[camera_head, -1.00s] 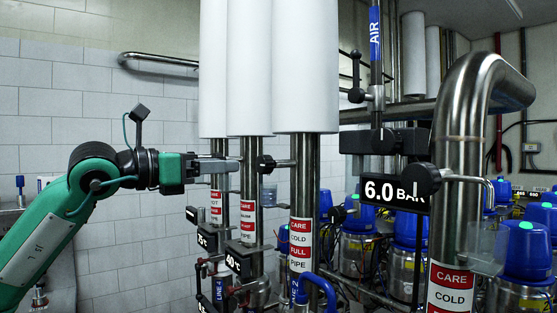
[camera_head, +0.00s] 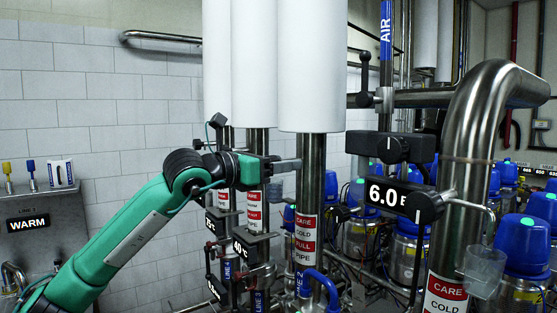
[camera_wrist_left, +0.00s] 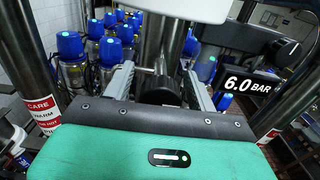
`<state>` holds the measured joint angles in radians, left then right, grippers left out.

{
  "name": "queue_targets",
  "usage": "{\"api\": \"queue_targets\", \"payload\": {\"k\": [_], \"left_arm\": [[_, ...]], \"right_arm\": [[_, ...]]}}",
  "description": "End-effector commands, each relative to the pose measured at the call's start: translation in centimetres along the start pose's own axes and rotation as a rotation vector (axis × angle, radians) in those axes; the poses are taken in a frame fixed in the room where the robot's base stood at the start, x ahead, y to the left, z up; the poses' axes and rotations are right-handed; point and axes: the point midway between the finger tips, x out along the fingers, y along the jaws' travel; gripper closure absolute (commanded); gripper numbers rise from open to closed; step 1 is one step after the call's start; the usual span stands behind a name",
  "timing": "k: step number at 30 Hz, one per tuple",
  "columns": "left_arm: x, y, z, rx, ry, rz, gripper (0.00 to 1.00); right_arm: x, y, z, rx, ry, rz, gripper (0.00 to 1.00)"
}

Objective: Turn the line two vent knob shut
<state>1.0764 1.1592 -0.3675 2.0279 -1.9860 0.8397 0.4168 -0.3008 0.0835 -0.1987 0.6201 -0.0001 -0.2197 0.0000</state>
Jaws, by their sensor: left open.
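My left gripper (camera_head: 283,166) is in front of the steel line two pipe (camera_head: 311,165), below its white sleeve, in the head view. In the left wrist view a black round knob (camera_wrist_left: 158,92) lies between my two open fingers, with a gap on each side. It appears to be the line two vent knob. In the head view my gripper hides it. The pipe carries a red and white "CARE COLD FULL PIPE" label (camera_head: 305,240) and a blue line tag (camera_head: 303,284). My right gripper is not in view.
Two thinner sleeved pipes with blue line tags (camera_head: 228,268) stand left of line two. A black "6.0 BAR" display (camera_head: 385,194) and a thick bent steel pipe (camera_head: 462,130) stand to the right. Blue-capped units (camera_head: 525,245) fill the back right.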

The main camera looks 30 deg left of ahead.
Motion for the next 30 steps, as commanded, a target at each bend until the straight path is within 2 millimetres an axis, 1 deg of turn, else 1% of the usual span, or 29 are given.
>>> {"api": "queue_targets", "payload": {"k": [4,8,9,11,20,26,30], "left_arm": [[0.0,0.0,0.0,0.000,0.000,0.000,0.43],[0.0,0.0,0.0,0.000,0.000,0.000,0.68],[0.0,0.0,0.0,0.000,0.000,0.000,0.76],[0.0,0.0,0.0,0.000,0.000,0.000,0.87],[0.0,0.0,-0.1,0.029,-0.001,0.000,0.87],[0.0,0.0,-0.2,0.125,-0.002,0.000,0.87],[0.0,-0.1,-0.2,0.235,-0.002,0.000,0.87]], "right_arm": [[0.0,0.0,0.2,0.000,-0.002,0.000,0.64],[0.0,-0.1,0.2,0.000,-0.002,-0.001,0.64],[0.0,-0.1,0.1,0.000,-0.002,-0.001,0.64],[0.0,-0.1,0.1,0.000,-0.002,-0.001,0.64],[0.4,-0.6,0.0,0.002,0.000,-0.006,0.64],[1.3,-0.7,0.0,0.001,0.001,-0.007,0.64],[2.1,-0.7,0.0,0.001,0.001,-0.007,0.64]]}}
